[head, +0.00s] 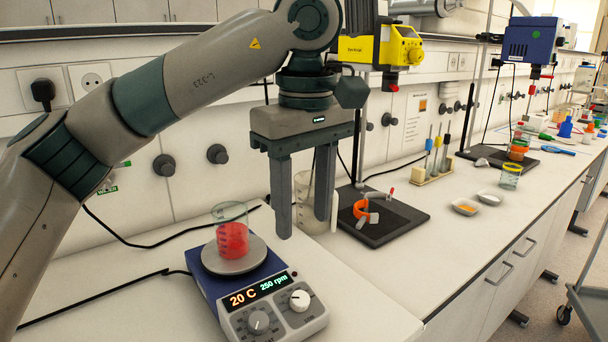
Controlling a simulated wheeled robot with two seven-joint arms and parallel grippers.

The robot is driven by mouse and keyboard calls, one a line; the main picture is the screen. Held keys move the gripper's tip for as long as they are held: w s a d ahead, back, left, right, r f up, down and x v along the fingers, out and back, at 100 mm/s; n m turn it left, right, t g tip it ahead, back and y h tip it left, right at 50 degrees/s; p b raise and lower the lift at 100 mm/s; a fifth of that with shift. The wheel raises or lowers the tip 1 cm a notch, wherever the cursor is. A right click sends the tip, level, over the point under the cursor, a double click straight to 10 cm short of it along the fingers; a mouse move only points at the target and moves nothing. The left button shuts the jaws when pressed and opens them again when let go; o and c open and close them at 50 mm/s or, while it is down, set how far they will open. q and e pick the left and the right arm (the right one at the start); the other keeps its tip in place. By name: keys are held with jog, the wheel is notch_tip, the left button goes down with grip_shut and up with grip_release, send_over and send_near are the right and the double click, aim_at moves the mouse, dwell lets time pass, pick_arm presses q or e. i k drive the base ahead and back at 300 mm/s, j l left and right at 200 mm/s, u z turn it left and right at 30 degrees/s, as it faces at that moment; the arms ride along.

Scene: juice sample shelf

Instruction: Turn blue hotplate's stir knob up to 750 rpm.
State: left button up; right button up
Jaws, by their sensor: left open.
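The blue hotplate (205,290) stands on the bench at the lower middle. Its display (258,289) reads 20 C and 250 rpm. A grey knob (259,322) sits on the left of its front panel and a white knob (300,300) on the right, below the rpm reading. A beaker of red liquid (232,240) stands on its round plate. My left gripper (303,225) is open and empty, fingers pointing down, above and behind the white knob and apart from it. My right gripper is not in view.
A clear tall beaker (307,190) stands close behind my left gripper. A dark stand base (392,226) with an orange ring (361,210) lies to the right. A yellow overhead device (385,48) hangs above. The bench front right of the hotplate is clear.

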aim_at(299, 300)
jog(key=k, duration=1.45)
